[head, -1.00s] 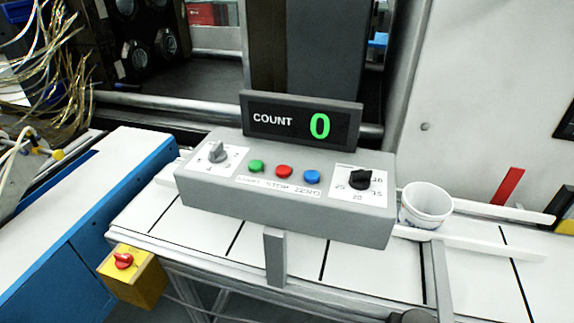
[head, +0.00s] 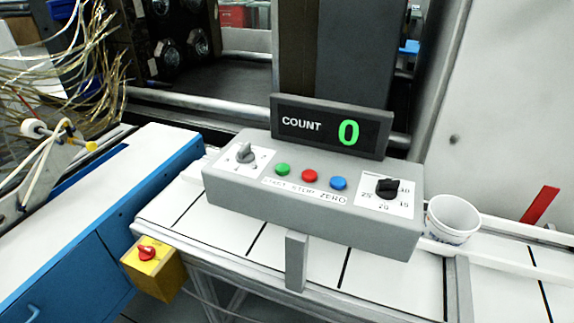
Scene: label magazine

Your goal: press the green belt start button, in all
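The green button (head: 283,169) is on the sloped top of a grey control box (head: 310,216), at the left of a row of three. A red button (head: 309,176) is in the middle and a blue button (head: 338,183) at the right. A label strip (head: 303,191) under them is partly legible. The display (head: 331,127) behind them reads COUNT 0 in green and white. A grey knob (head: 245,153) is left of the buttons and a black knob (head: 387,188) right of them. Neither of my grippers shows in the head view.
The box stands over a white slatted conveyor (head: 205,211). A white cup (head: 453,219) stands right of the box. A yellow box with a red knob (head: 152,272) hangs at the front left, near a blue cabinet (head: 75,265). Loose wires (head: 75,75) hang at upper left.

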